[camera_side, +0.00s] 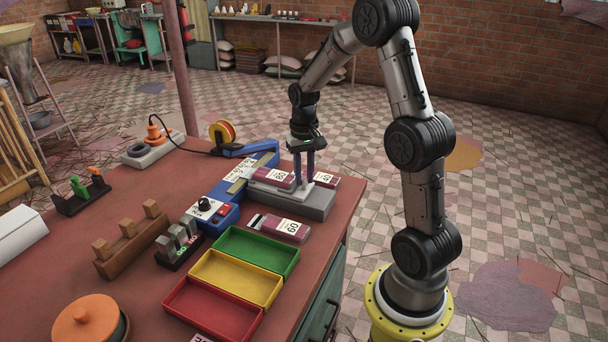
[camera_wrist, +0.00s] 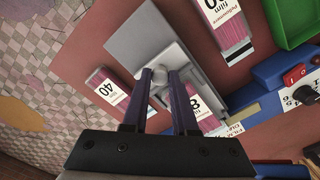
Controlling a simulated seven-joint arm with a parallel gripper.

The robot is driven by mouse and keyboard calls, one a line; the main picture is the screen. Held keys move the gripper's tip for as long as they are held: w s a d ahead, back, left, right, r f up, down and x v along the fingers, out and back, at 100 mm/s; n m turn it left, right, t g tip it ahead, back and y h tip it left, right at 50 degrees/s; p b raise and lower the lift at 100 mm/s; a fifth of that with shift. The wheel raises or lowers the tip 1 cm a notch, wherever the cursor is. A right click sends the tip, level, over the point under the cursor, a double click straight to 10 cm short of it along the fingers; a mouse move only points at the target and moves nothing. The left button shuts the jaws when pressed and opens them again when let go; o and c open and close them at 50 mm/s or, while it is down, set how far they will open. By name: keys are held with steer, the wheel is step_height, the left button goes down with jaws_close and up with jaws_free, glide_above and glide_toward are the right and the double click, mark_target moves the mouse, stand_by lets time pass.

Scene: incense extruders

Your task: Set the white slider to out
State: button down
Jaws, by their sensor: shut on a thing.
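The white slider (camera_side: 293,195) is a pale flat plate with a small upright knob, set on a grey block (camera_side: 315,207) at the table's right edge. In the wrist view the slider's plate (camera_wrist: 172,62) lies across the grey block (camera_wrist: 130,35). My gripper (camera_side: 303,182) points straight down over the block, and its dark fingers are shut on the slider's knob. The wrist view shows the gripper (camera_wrist: 165,90) with the knob between its fingertips. The fingers hide part of the slider, and I cannot read any in or out mark.
Purple boxes marked 80 (camera_side: 273,177), 40 (camera_side: 325,179) and 60 (camera_side: 285,227) lie around the block. A blue machine (camera_side: 226,215) with a knob stands to the left. Green (camera_side: 257,250), yellow (camera_side: 232,279) and red (camera_side: 212,311) trays sit in front.

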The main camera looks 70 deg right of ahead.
stand_by(0.7)
steer(key=shift+s+r, duration=0.1)
steer(key=shift+s, duration=2.65)
steer(key=c, duration=1)
jaws_free()
steer(key=shift+s, duration=0.1)
step_height(320, 180, up, 14)
steer(key=shift+f, duration=0.1)
